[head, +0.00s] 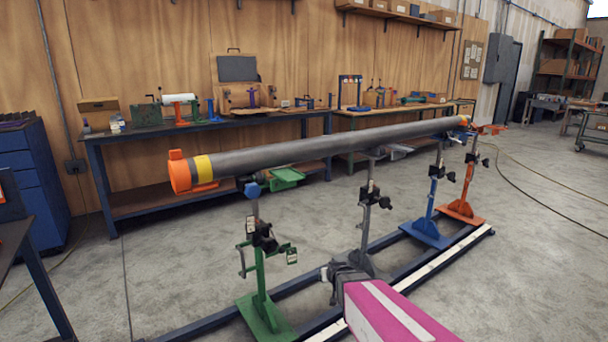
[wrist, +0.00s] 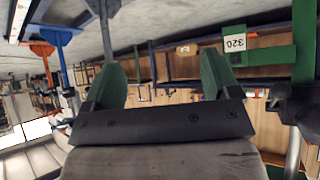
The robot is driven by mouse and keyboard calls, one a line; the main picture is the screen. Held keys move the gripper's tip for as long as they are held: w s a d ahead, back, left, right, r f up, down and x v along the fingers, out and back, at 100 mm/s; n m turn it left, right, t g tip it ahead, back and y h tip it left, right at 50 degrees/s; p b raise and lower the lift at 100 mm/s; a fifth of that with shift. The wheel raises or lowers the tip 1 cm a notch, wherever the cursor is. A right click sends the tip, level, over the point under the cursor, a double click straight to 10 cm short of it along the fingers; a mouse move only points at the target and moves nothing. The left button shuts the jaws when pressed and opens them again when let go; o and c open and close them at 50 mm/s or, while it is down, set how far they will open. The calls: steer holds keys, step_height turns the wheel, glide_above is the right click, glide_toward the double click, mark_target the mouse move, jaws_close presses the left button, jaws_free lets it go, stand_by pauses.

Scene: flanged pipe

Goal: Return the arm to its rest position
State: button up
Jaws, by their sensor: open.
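My arm reaches in from the lower right of the head view, with a magenta link and a grey end. My gripper (head: 328,274) is low in front of the stands, below the pipe, and small there. In the wrist view, which is upside down, my gripper (wrist: 161,78) shows two green finger pads spread wide apart with nothing between them. The long grey pipe (head: 320,149) lies across several stands, with an orange flange (head: 180,173) and a yellow band at its near left end. My gripper is apart from the pipe.
A green stand (head: 262,285) is left of my gripper; a blue stand (head: 431,205) and an orange stand (head: 466,190) are farther right. Their dark rail base (head: 300,290) lies on the floor. A workbench (head: 150,205) lines the wall. Open floor is at the right.

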steer(key=s+d+r+g, duration=0.3)
steer(key=s+d+g, duration=0.1)
steer(key=s, duration=0.5)
steer(key=s+d+r+m+g, duration=0.1)
steer(key=s+d+r+g, duration=0.2)
steer(key=s, duration=0.6)
steer(key=shift+d+g+h, duration=0.4)
steer(key=shift+d+g, duration=0.1)
steer(key=shift+g, duration=0.6)
